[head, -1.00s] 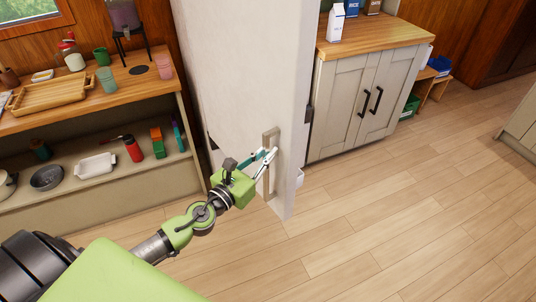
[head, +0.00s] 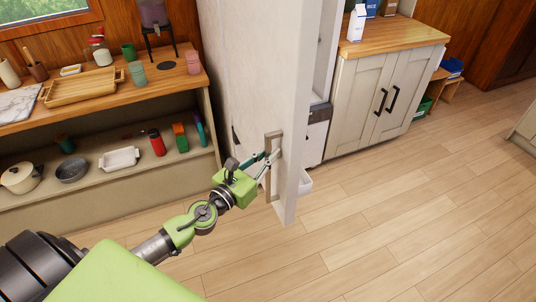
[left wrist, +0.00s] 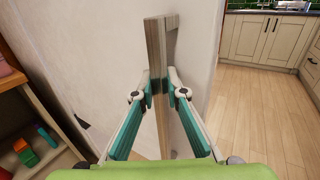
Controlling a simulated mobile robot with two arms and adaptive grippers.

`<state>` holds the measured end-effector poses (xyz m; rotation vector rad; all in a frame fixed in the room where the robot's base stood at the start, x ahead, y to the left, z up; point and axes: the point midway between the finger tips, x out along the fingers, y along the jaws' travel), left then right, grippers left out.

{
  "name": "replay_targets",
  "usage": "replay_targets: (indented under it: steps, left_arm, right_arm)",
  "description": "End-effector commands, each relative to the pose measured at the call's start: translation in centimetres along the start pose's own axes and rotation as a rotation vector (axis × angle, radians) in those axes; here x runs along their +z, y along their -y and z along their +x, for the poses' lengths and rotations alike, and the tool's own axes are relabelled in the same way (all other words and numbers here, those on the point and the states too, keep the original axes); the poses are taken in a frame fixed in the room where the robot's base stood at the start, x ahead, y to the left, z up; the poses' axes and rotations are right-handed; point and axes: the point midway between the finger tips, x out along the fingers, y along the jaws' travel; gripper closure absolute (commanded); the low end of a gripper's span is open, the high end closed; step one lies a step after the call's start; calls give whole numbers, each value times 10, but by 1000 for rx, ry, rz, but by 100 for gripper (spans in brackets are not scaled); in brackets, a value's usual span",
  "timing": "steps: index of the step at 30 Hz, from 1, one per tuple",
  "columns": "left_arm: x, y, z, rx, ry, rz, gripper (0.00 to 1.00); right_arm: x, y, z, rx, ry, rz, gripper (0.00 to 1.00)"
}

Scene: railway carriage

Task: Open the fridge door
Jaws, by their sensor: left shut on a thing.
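The white fridge door (head: 255,75) stands tall in the middle of the head view and is ajar. Part of the fridge's inside (head: 318,115) shows past the door's right edge. A pale vertical bar handle (head: 274,188) is mounted on the door's outer face. My left gripper (head: 269,160) is shut on this handle, around its middle. In the left wrist view the two teal fingers (left wrist: 162,90) close on the handle (left wrist: 154,48) from both sides, and the door face (left wrist: 100,45) is behind it. My right gripper is not in view.
A wooden-topped shelf unit (head: 190,80) with cups, trays and pots stands to the left, close to the door. A cabinet (head: 375,100) with dark handles stands to the right, with a milk carton (head: 357,22) on top. The wooden floor (head: 400,220) in front is clear.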

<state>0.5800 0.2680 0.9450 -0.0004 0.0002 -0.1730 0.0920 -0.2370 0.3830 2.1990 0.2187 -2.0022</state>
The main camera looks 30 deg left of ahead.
Motion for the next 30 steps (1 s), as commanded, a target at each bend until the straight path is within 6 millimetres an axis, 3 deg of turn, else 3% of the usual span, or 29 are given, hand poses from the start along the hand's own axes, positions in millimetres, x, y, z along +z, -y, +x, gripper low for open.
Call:
replay_targets:
  steps: [1,2,16,30]
  left_arm:
    - [-2,3,-1,-7,-4,-8,100]
    - [-2,3,-1,-7,-5,-7,82]
    - [-1,1,-9,-2,-3,-3,81]
    - [-3,2,-86,-7,-9,2,81]
  right_arm:
    - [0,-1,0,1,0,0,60]
    - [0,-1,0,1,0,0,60]
    - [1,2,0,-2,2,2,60]
    - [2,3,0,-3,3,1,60]
